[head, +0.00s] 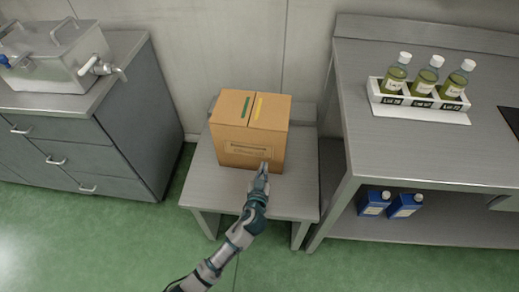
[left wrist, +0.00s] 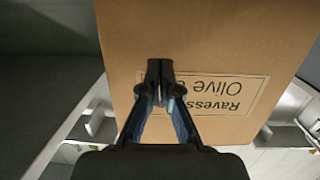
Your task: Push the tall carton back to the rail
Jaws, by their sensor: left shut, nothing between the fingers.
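The tall carton (head: 236,145) is a brown cardboard box with a green and a yellow strip on top. It stands upright on a low grey metal table (head: 205,185), toward its back. My left gripper (head: 263,170) is shut and empty at the lower right of the carton's front face. In the left wrist view the carton (left wrist: 220,45) fills the middle, with a printed olive label, and the closed fingertips (left wrist: 160,68) are at its face beside the label. I cannot tell whether they touch it. The rail (head: 303,113) shows partly behind the carton. My right gripper is not in view.
A grey workbench (head: 365,160) stands close on the right, with a white rack (head: 415,110) of three bottles on top and two blue containers (head: 388,206) on its lower shelf. A drawer cabinet (head: 85,150) with a steel tank (head: 55,60) stands left. Green floor is free in front.

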